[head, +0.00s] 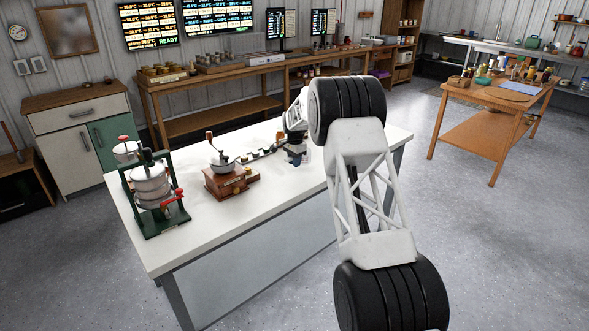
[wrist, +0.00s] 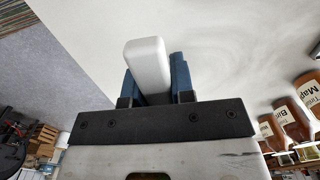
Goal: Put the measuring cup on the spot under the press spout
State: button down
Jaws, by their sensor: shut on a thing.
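My gripper (head: 294,158) is low at the back right part of the white table. In the wrist view its two blue fingers (wrist: 155,72) are shut on a pale, rounded grey-white piece, which I take for the handle of the measuring cup (wrist: 147,52). The rest of the cup is hard to make out in both views. The press (head: 151,188), a steel pot in a green frame with red handles, stands at the table's left end, well left of my gripper. Its spout and the spot beneath are too small to tell.
A wooden hand grinder (head: 229,182) with a crank stands between the press and my gripper. Labelled brown bottles (wrist: 290,105) show at right in the wrist view. The front of the white table (head: 215,228) is clear.

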aim_at(294, 174)
jog(key=shift+f, duration=1.75)
jog(key=shift+f, duration=0.15)
jog(key=c, duration=1)
grip_release()
notch_tip(294, 174, up, 12)
jog(key=shift+f, duration=0.1)
jog(key=shift+r, duration=0.25)
jog(key=shift+d, duration=0.1)
